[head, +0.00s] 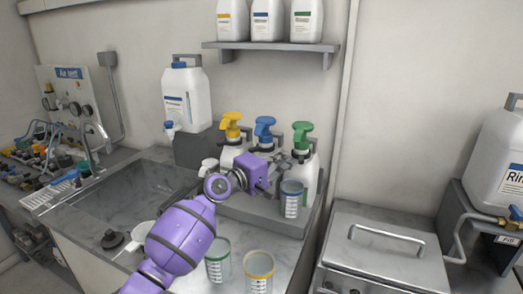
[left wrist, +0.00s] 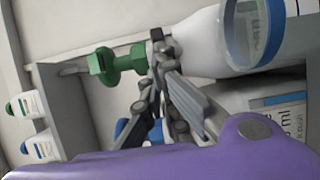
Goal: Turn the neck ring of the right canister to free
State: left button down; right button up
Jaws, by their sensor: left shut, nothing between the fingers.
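The right canister (head: 311,172) is a white bottle with a green pump head (head: 302,134), standing at the right end of a row of three. In the left wrist view its white body (left wrist: 200,45) and green pump (left wrist: 112,63) lie sideways. A dark grey piece (left wrist: 157,38) shows at its neck; the ring's exact setting cannot be read. My left gripper (head: 276,168) is at the canister's neck from the left. Its grey fingers (left wrist: 165,62) are shut with nothing held, and they partly hide the neck. Contact cannot be told. My right gripper is not in view.
Canisters with a blue pump (head: 264,128) and a yellow pump (head: 231,124) stand close on the left. A clear blue-rimmed cup (head: 291,200) stands in front of the right canister. Two more cups, green-rimmed (head: 217,262) and yellow-rimmed (head: 259,272), stand nearer. A sink (head: 120,195) is left.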

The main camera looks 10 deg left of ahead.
pick_arm(q)
jog(key=shift+s+d+r+t+p, duration=0.25)
jog(key=shift+r+t+p, duration=0.1)
jog(key=shift+r, duration=0.25)
jog(key=shift+d+f+y, duration=0.1)
jog(key=shift+f+y, duration=0.1)
jog(key=shift+y, duration=0.1)
jog(key=shift+s+d+f+p, duration=0.15)
jog(key=shift+d+f+p, duration=0.1)
jog(key=shift+f+p, duration=0.1)
jog(key=shift+s+d+f, duration=0.1)
jog(key=shift+s+d, duration=0.05)
jog(key=shift+d, duration=0.05)
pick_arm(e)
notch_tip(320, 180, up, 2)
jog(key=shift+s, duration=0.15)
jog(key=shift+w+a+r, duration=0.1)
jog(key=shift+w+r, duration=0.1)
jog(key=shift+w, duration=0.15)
pick_arm(q)
jog(key=shift+s, duration=0.15)
